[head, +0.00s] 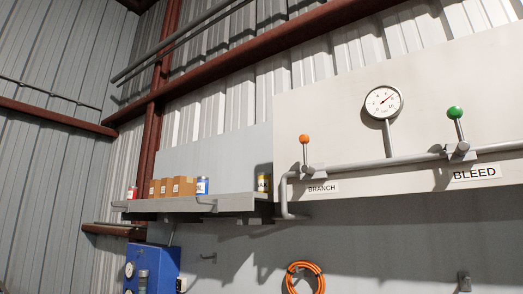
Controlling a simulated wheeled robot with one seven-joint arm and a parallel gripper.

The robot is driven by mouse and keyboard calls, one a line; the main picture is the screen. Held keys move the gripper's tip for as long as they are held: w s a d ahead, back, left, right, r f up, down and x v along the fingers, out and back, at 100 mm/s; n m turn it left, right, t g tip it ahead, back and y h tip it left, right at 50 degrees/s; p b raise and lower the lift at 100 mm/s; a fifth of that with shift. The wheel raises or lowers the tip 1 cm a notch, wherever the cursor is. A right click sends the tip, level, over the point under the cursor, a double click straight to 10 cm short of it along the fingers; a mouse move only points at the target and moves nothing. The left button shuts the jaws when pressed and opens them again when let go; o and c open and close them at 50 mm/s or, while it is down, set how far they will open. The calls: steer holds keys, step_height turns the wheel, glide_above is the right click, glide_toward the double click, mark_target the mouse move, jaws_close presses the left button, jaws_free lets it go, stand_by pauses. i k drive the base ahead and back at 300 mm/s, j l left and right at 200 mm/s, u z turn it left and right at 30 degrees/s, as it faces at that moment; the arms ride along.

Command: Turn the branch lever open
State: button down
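The branch lever (305,152) is a short metal rod with an orange ball knob. It stands roughly upright on its valve on a grey pipe (400,161), above a label (322,187) reading BRANCH. To its right, the bleed lever (457,128) has a green knob and leans slightly left, above a label (474,173) reading BLEED. A round pressure gauge (383,102) sits on a stem between the two levers. My gripper is not in view.
A grey shelf (190,204) to the left of the panel (345,112) holds brown boxes (175,187) and several cans. An orange coiled hose (304,278) hangs below the pipe. Blue equipment (163,265) stands at lower left. The space before the levers looks clear.

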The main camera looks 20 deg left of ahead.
mark_target(304, 139)
steer(key=i+j+u, duration=0.25)
steer(key=i+j, duration=0.25)
steer(key=j, duration=0.25)
steer(key=i+j+u, duration=0.25)
steer(key=i+j, duration=0.25)
steer(key=j, duration=0.15)
